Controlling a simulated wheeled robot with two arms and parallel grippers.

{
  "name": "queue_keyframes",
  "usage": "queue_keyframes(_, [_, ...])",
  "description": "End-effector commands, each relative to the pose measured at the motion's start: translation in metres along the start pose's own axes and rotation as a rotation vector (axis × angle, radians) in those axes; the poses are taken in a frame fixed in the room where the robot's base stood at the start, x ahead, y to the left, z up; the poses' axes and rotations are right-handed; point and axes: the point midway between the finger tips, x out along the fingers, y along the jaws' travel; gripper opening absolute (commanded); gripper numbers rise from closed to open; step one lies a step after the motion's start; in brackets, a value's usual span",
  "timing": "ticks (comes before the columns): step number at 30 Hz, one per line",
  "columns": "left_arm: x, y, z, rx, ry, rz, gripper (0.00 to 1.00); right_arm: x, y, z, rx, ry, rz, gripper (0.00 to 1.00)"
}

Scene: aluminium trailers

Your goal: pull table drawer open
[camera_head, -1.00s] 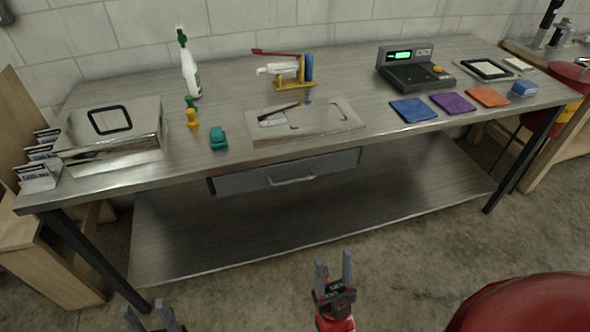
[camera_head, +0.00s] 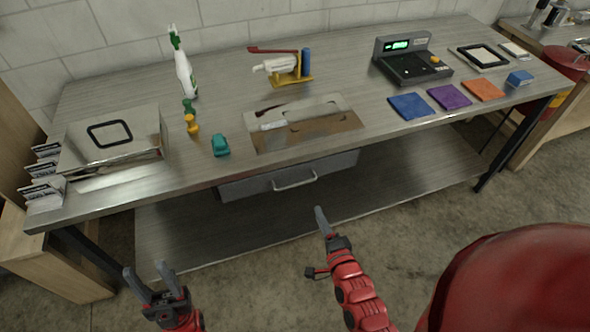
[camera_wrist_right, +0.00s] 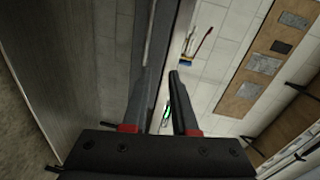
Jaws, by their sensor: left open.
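The grey table drawer (camera_head: 240,189) hangs under the front edge of the metal table (camera_head: 105,197) and looks closed. Its pale bar handle (camera_head: 295,184) is on the front face. My right gripper (camera_head: 320,214) is in front of and below the handle, apart from it in the head view, with its fingers seen edge-on. In the right wrist view the fingers (camera_wrist_right: 158,72) are spread with nothing clearly between them; I cannot make out the handle there. My left gripper (camera_head: 146,270) is open and empty at the lower left, away from the drawer.
On the tabletop are a metal box (camera_head: 112,150), a spray bottle (camera_head: 184,72), a teal object (camera_head: 221,146), a reflective tray (camera_head: 335,134), a scale (camera_head: 412,65) and several coloured cloths. A lower shelf (camera_head: 400,187) runs below the drawer. The floor in front is clear.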

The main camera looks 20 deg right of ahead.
Motion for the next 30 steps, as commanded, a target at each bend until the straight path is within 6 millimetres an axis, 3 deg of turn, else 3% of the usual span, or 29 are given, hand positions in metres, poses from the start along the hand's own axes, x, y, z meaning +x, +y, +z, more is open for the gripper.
queue_keyframes(4, [0.007,0.000,-0.001,0.000,0.000,0.000,0.50,-0.005,0.013,0.010,0.094,-0.037,0.088,0.27])
queue_keyframes(8, [0.009,-0.001,-0.002,0.000,0.000,0.000,0.50,0.004,0.014,0.011,0.105,-0.041,0.095,0.27])
queue_keyframes(30, [0.043,-0.002,-0.007,0.000,0.000,0.000,0.50,0.124,0.025,0.018,0.099,-0.042,0.095,0.27])
